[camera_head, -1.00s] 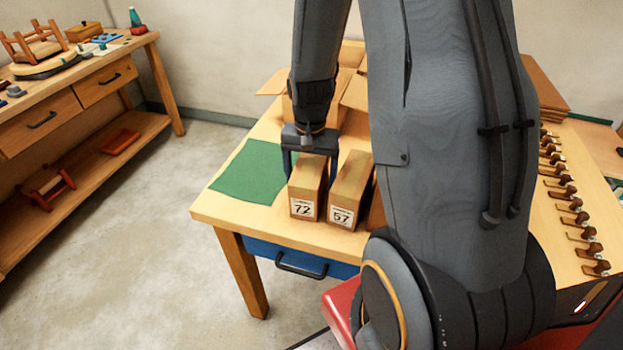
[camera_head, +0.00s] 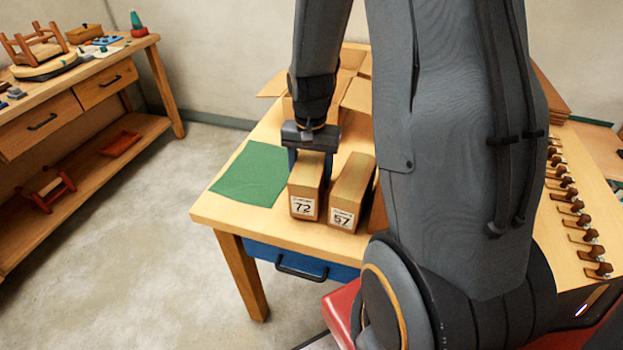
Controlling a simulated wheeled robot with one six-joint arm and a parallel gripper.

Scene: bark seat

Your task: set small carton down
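Two small brown cartons stand side by side near the front edge of the wooden table (camera_head: 222,207). The left carton (camera_head: 305,206) has a white label reading 72. The right carton (camera_head: 342,216) has a label reading 57. My gripper (camera_head: 310,168) points down over the rear of the 72 carton, with one finger on each side. Its fingers look closed against the carton's sides, though their tips are partly hidden. The carton is upright and at or very near the tabletop; I cannot tell whether a gap is under it.
A green mat (camera_head: 250,174) lies flat and bare to the left of the cartons. An open cardboard box (camera_head: 353,92) stands behind my gripper. My arm hides the table's middle. Several hook-like pieces (camera_head: 578,221) line the right side. A workbench (camera_head: 100,90) is at far left.

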